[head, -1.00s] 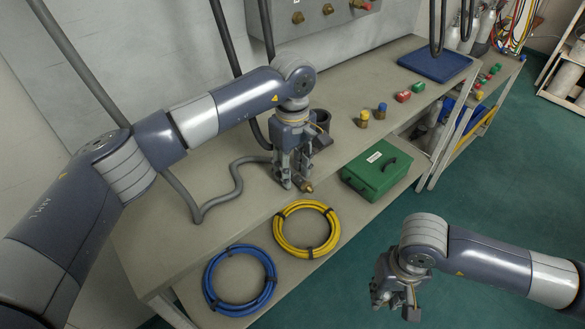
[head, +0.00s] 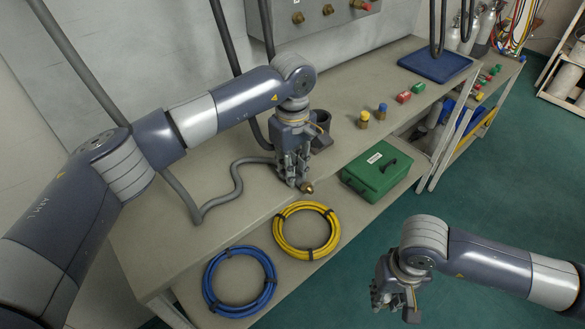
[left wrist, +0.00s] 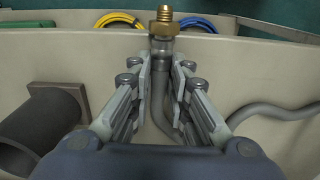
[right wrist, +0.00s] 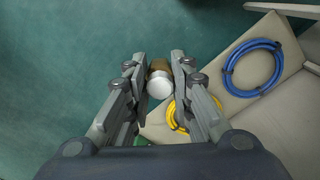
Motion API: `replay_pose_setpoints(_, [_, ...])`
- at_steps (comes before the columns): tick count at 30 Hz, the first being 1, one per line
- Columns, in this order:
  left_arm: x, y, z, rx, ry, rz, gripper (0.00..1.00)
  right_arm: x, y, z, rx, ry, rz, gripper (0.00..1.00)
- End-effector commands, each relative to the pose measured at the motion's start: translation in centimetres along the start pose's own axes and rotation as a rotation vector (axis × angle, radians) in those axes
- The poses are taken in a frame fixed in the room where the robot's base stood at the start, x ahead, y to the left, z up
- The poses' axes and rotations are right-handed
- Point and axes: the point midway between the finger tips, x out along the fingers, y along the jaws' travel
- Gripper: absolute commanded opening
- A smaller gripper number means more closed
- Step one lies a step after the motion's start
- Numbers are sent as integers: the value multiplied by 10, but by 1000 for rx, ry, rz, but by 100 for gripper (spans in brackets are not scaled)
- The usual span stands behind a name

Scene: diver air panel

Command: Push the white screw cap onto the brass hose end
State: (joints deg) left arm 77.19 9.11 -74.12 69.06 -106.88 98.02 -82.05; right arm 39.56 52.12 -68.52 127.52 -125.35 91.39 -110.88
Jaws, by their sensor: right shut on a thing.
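The brass hose end (head: 307,187) is on the grey hose (head: 236,185) at the bench's front edge. In the left wrist view the brass end (left wrist: 163,27) points away, beyond my fingertips. My left gripper (head: 294,180) has its fingers close on both sides of the hose just behind the brass; whether they touch it is unclear. My right gripper (right wrist: 160,75) is shut on the white screw cap (right wrist: 160,86), which has a brownish side and lies between the fingertips. In the head view my right gripper is at the lower right, well apart from the hose end.
A yellow hose coil (head: 280,240), a blue hose coil (head: 212,290) and a green case (head: 376,172) lie on the lower shelf. A dark cup-like holder (head: 320,120) stands behind my left gripper. Open green floor surrounds my right gripper.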

Motion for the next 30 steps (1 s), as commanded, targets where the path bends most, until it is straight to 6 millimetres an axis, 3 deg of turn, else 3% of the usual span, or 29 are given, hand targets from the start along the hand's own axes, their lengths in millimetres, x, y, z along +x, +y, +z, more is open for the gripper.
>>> replay_pose_setpoints(3, [0, 0, 0, 0, 0, 0, 6, 0, 0, 0, 0, 0, 0, 0])
replay_pose_setpoints(4, [0, 0, 0, 0, 0, 0, 15, 0, 0, 0, 0, 0, 0, 0])
replay_pose_setpoints(6, [0, 0, 0, 0, 0, 0, 0, 0, 0, 0, 0, 0, 0, 0])
replay_pose_setpoints(19, [0, 0, 0, 0, 0, 0, 0, 2, -6, 1, 7, -8, -14, 0])
replay_pose_setpoints(22, [0, 0, 0, 0, 0, 0, 0, 7, -25, 5, 39, -35, -58, 0])
replay_pose_setpoints(25, [0, 0, 0, 0, 0, 0, 0, 11, -59, 9, 120, -89, -160, 0])
replay_pose_setpoints(27, [0, 0, 0, 0, 0, 0, 0, 9, -86, 10, 218, -136, -275, 0])
replay_pose_setpoints(30, [0, 0, 0, 0, 0, 0, 0, 1, -109, 7, 341, -179, -427, 0])
